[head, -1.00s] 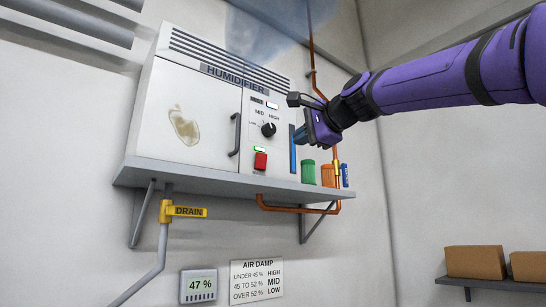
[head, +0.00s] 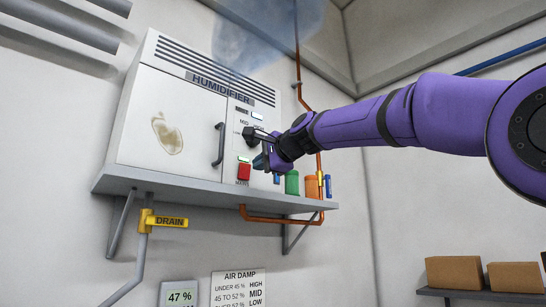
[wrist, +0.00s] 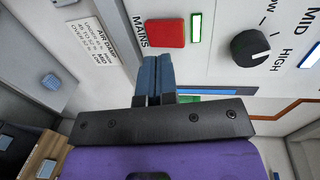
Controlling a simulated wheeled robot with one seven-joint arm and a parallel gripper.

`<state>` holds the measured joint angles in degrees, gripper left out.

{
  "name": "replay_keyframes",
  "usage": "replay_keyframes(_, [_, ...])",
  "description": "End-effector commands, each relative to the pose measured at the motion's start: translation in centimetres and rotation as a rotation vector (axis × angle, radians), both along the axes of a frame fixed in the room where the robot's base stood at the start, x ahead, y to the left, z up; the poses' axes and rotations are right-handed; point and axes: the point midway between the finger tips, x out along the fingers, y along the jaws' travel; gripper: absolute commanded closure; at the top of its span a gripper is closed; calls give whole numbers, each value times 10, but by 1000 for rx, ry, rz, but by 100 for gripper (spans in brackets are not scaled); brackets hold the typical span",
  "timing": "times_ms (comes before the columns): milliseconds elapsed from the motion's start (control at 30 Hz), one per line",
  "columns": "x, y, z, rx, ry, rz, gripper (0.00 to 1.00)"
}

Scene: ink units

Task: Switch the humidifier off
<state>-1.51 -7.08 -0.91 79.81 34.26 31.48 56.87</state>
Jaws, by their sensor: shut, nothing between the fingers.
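The humidifier (head: 185,112) is a white cabinet on a wall shelf, with bluish haze above it. Its red mains switch (head: 244,172) is low on the right-hand panel and also shows in the wrist view (wrist: 165,33), labelled MAINS. A green-rimmed lamp (wrist: 196,27) beside the switch looks lit.
The shelf (head: 150,184) also holds a green can (head: 292,183) and an orange can (head: 312,187) close by on the right. A yellow DRAIN valve (head: 165,222), a 47 % meter (head: 180,296) and an AIR DAMP card (head: 239,288) are below. A blue strip (wrist: 215,91) is near the fingers.

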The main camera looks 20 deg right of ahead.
Motion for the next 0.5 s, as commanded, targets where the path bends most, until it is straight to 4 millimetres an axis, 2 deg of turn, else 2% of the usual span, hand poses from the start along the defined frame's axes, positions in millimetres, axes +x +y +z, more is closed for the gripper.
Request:
replay_keyframes(33, [9,3,-1,-1,1,1,100])
replay_keyframes(200, [29,10,3,-1,0,1,100])
replay_keyframes(500, [40,14,6,0,0,0,100])
